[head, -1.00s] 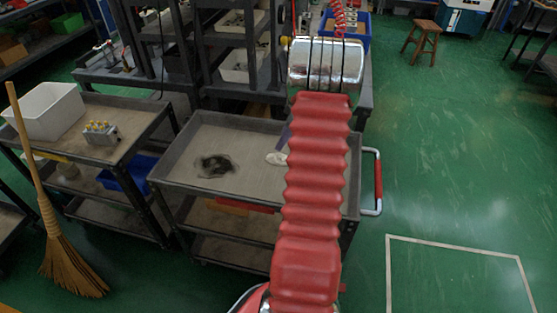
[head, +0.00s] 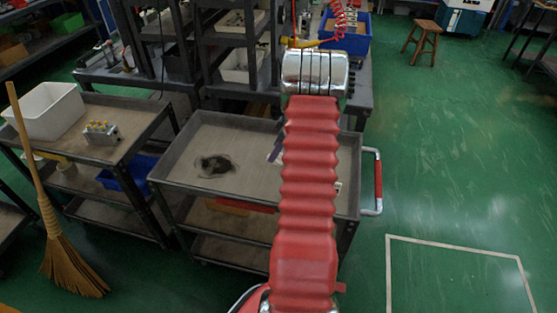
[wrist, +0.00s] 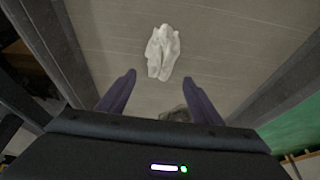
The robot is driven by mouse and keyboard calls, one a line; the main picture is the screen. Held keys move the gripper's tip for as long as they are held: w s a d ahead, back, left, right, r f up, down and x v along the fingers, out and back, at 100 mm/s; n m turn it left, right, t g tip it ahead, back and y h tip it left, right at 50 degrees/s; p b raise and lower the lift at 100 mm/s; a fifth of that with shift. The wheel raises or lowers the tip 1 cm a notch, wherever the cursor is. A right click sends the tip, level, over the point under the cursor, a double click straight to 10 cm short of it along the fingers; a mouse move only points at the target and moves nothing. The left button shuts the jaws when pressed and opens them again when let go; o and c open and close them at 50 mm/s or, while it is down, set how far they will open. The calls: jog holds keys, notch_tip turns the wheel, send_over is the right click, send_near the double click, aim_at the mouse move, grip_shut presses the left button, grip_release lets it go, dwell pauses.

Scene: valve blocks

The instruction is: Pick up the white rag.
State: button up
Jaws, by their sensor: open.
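The white rag (wrist: 162,52) lies crumpled on the tan cart top in the wrist view, ahead of my gripper and roughly centred between the fingers. My gripper (wrist: 159,77) is open, with two purple fingers spread apart and nothing between their tips. The rag is clear of both fingers. In the head view my red arm reaches over the middle cart (head: 192,180) and hides most of the gripper. I cannot make out the rag surely in that view; the arm covers that part of the cart.
A dark round patch (head: 216,165) is on the cart's left half. The cart has raised edges and a red-handled rail (head: 378,180) at right. A left cart holds a white bin (head: 50,108) and a valve block (head: 101,132). A broom (head: 65,255) leans there. Floor at right is open.

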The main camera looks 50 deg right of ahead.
jog(key=shift+x, duration=1.55)
jog(key=shift+c, duration=0.3)
jog(key=c, duration=1.1)
jog(key=shift+c, duration=0.2)
notch_tip(320, 180, up, 10)
